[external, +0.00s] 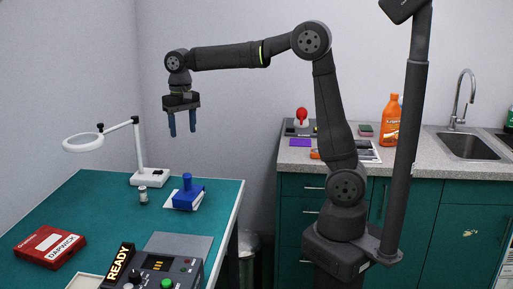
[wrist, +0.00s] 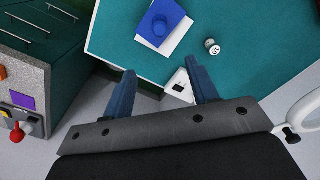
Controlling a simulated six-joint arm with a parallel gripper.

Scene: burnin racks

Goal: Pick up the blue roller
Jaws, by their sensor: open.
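The blue roller (external: 187,193), a blue block with an upright knob-like handle, rests on a white sheet (external: 199,202) on the teal table. In the wrist view the blue roller (wrist: 160,20) lies at the top centre, beyond the fingertips. My gripper (external: 182,133) is open and empty, with its fingers pointing down, high above the table. In the wrist view my gripper (wrist: 160,67) shows two blue fingers spread apart, with nothing between them but the table edge and part of a white base.
A white magnifier lamp (external: 150,178) and a small metal cylinder (external: 143,196) stand near the roller. A red box (external: 50,246), a grey mat (external: 178,243) and a control box (external: 160,275) are also on the table. A counter with a sink (external: 468,146) is at right.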

